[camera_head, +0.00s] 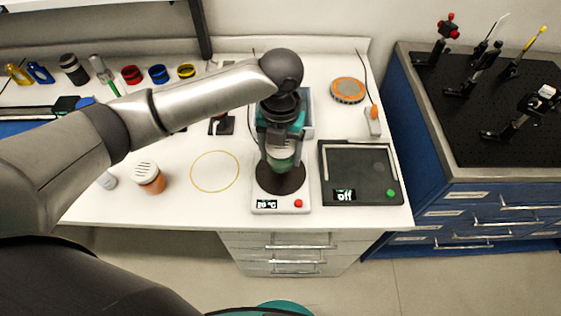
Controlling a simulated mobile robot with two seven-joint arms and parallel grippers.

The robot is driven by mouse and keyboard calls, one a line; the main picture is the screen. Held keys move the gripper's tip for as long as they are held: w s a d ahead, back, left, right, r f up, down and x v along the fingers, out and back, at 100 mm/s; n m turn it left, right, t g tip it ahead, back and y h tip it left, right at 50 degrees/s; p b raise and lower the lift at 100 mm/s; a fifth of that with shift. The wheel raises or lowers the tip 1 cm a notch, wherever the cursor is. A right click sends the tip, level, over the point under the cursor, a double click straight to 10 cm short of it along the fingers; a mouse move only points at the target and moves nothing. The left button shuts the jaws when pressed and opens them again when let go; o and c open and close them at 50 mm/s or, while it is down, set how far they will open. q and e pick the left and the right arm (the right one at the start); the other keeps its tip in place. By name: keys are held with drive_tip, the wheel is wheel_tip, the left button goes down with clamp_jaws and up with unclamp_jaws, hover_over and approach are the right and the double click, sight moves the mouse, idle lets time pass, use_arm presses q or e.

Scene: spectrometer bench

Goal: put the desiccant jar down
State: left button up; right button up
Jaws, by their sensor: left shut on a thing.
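My left gripper (280,144) reaches over the bench from the left and points down, shut on a jar with a pale dotted lid and green contents (281,160), which I take as the desiccant jar. The jar is over the round dark plate of a white hotplate (262,205) with a lit display and a red button. From this angle I cannot tell whether the jar's base touches the plate. The fingers and wrist hide part of the jar. My right gripper is not in view.
A similar jar with orange contents (151,181) stands left of a thin yellow ring (215,190) marked on the bench, whose inside is empty. A dark panel reading off (360,165) lies right of the hotplate. A blue-grey tray (309,122) is behind the gripper.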

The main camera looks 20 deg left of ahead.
sight(281, 164)
use_arm(q)
drive_tip(key=shift+f, duration=1.9)
drive_tip(key=shift+f, duration=0.1)
drive_tip(key=o, duration=1.4)
wheel_tip(281, 164, up, 12)
drive_tip(key=shift+r+p, duration=0.15)
drive_tip(key=shift+p, duration=0.25)
